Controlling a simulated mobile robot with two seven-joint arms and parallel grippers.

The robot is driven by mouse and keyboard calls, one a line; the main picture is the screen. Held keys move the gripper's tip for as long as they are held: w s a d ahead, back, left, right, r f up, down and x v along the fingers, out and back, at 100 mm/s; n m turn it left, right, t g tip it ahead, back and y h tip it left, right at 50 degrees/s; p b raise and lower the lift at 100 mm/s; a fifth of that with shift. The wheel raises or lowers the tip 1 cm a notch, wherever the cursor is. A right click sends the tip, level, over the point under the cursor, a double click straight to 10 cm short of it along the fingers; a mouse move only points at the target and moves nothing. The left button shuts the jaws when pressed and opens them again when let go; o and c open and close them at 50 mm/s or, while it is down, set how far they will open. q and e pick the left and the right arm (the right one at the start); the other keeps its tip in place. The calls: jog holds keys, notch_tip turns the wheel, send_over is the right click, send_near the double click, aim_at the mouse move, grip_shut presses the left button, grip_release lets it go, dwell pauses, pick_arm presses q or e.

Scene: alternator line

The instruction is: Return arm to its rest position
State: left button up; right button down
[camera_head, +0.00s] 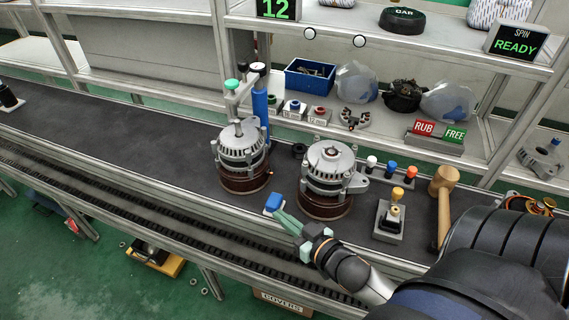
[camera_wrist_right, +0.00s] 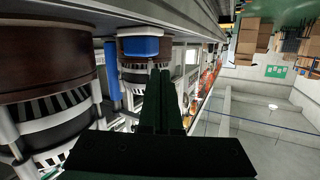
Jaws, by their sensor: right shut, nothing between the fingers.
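My right gripper (camera_head: 277,212) is shut and empty at the front edge of the bench, with its green fingers pointing left. A blue block (camera_head: 273,203) shows right at its fingertips in the head view, on or just above the bench edge. A blue piece also shows beyond the fingers (camera_wrist_right: 160,90) in the right wrist view (camera_wrist_right: 138,47). Whether the fingertips touch it, I cannot tell. The right arm reaches in from the lower right. The left gripper is not in view.
Two alternators stand close to the gripper, one behind it (camera_head: 331,165) and one to the left (camera_head: 240,150), below a blue-and-green press post. A mallet (camera_head: 444,190) and a small grey fixture (camera_head: 389,222) stand right.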

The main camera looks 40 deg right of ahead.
jog(key=shift+s+a+f, duration=0.25)
jog(key=shift+s+f, duration=0.05)
jog(key=shift+f, duration=0.25)
jog(key=s+a+f+n+g+y, duration=0.1)
jog(key=s+a+f+n+g, duration=0.1)
jog(key=s+a+f+g, duration=0.4)
jog(key=s+a+f, duration=0.4)
jog(key=f, duration=0.2)
jog(key=shift+a+f+n+y, duration=0.25)
jog(key=shift+a+n+y, duration=0.05)
jog(key=shift+a+y, duration=0.1)
